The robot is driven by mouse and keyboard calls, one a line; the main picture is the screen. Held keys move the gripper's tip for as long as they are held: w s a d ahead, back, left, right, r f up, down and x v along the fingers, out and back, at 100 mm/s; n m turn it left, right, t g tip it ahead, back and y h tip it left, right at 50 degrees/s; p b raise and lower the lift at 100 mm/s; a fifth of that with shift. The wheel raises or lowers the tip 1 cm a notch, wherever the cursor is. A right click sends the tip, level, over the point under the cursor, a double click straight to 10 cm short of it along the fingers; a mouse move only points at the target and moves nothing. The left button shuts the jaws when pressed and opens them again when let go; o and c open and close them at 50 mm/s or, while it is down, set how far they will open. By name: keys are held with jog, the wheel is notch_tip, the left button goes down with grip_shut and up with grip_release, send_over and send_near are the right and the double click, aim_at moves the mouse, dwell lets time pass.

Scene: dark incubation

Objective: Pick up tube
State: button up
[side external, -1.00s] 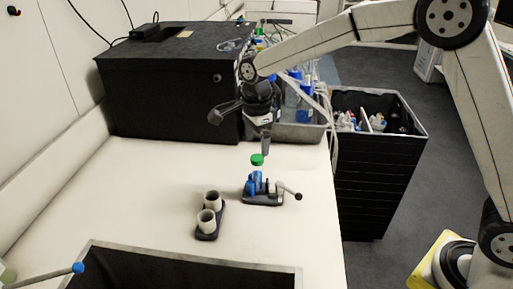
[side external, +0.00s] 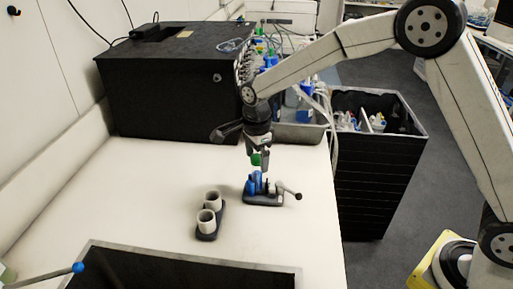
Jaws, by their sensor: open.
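The tube stands upright, with its green cap (side external: 256,159) on top, in a small blue and dark holder (side external: 262,193) on the white bench. Most of the tube's body below the cap is hard to make out. My gripper (side external: 259,160) points down over the holder, its dark fingers on either side of the green cap. The gripper is open. Whether a finger touches the cap cannot be told from this view.
A dark stand with two grey cups (side external: 208,219) is left of the holder. A large black box (side external: 160,95) stands behind. A grey tray with bottles (side external: 303,131) is at the back right. A dark-lined bin (side external: 180,262) lies in front. The bench's left side is clear.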

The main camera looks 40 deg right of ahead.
aim_at(257, 175)
jog(key=shift+f, duration=1.35)
grip_shut()
